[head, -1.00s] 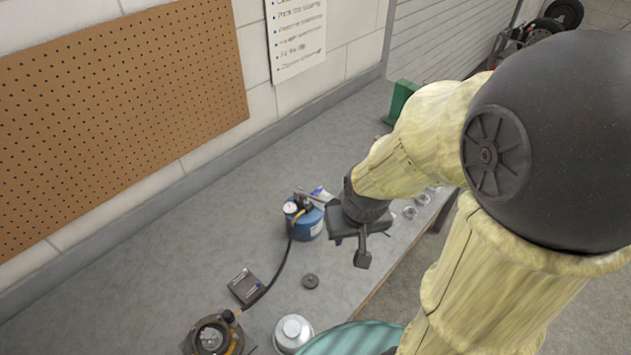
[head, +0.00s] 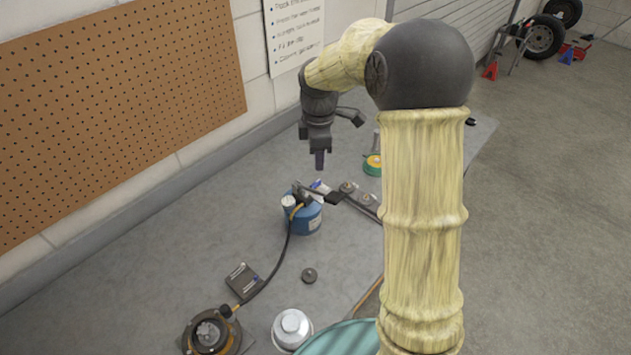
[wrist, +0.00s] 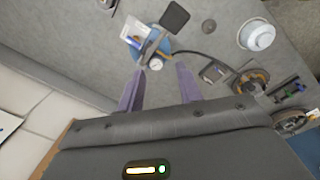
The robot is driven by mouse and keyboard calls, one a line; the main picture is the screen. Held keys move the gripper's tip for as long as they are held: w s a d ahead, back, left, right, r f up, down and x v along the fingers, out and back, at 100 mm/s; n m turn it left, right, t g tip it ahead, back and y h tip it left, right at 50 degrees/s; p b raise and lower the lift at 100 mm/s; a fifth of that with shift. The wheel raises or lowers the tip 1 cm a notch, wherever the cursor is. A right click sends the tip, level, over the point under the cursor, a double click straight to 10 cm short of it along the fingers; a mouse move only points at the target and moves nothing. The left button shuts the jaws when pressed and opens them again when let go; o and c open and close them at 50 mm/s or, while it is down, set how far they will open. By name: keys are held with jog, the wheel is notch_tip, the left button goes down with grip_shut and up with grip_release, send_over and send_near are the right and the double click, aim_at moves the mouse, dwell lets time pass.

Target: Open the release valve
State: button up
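A blue canister (head: 306,222) stands on the grey bench, with a round white gauge (head: 288,202) and metal fittings on top. A dark paddle-ended handle (head: 334,198) sticks out to its right. I cannot tell which fitting is the release valve. The canister (wrist: 150,50) also shows in the wrist view, with the gauge (wrist: 155,64) facing my gripper and the dark handle end (wrist: 174,17) beyond. My gripper (head: 320,163) is above and behind the canister, pointing down. In the wrist view its purple fingers (wrist: 158,76) are apart and empty, with the canister beyond their tips.
A black hose (head: 282,258) runs from the canister to a round dark fixture with an orange fitting (head: 212,335). A small grey box (head: 243,282), a dark disc (head: 309,275) and a silver-white container (head: 292,327) stand nearby. The pegboard wall (head: 120,95) borders the bench.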

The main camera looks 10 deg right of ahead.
aim_at(315, 183)
jog(key=w+d+n+b, duration=0.1)
jog(key=w+n, duration=0.7)
jog(key=shift+w+f+n+g, duration=0.25)
jog(key=shift+w+n+g, duration=0.05)
jog(key=shift+w+g, duration=0.1)
notch_tip(315, 183, down, 18)
jog(key=p, duration=0.4)
jog(key=shift+r, duration=0.25)
grip_shut()
